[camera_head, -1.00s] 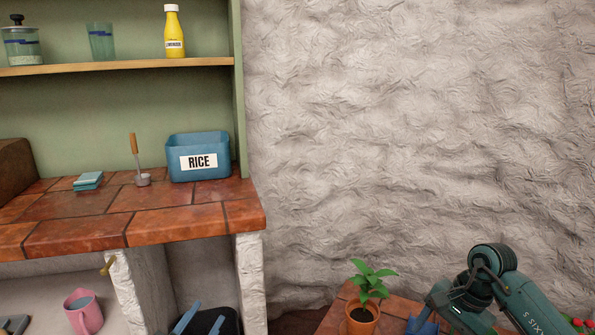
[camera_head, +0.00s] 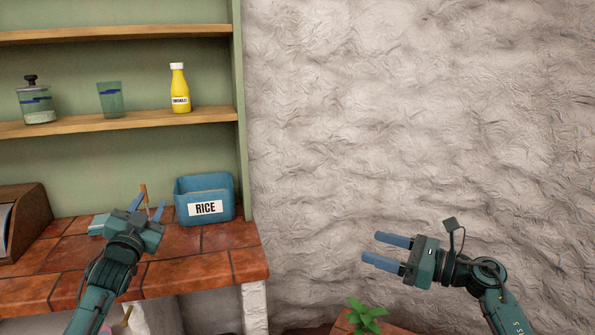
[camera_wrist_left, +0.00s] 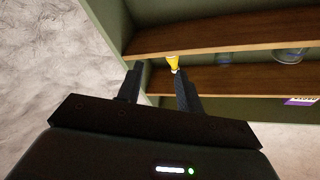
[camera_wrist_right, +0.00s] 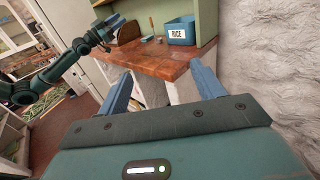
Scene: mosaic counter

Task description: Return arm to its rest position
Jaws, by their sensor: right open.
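The tiled counter (camera_head: 206,267) holds a blue RICE bin (camera_head: 205,209) and a wooden box (camera_head: 25,225). The shelf (camera_head: 130,125) carries a jar (camera_head: 37,105), a glass (camera_head: 110,100) and a yellow bottle (camera_head: 180,90). A plant (camera_head: 365,315) is below my right gripper. The wall area is clear.

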